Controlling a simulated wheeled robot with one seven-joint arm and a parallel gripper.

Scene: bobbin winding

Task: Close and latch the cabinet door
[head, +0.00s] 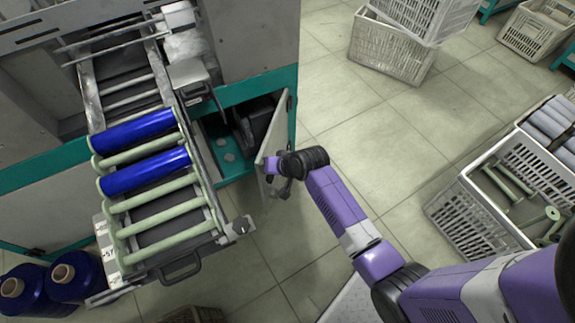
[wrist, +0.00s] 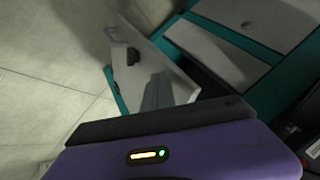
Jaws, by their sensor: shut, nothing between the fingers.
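The cabinet door (head: 279,128) is a light grey panel standing open on the right side of the machine's teal lower cabinet (head: 224,172). The dark inside shows, with a black rounded part in it. In the wrist view the door (wrist: 178,78) stands out from the teal frame, with a small dark latch handle (wrist: 133,57) on its face. My gripper (head: 281,192) is shut and empty, close to the door's free lower edge in the head view. I cannot tell whether it touches the door.
A roller rack with blue bobbins (head: 145,171) juts out left of the opening. Blue thread cones (head: 75,280) stand at lower left. White crates (head: 392,52) are at the back, and another crate (head: 470,220) is at right. The tiled floor (head: 370,130) between is clear.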

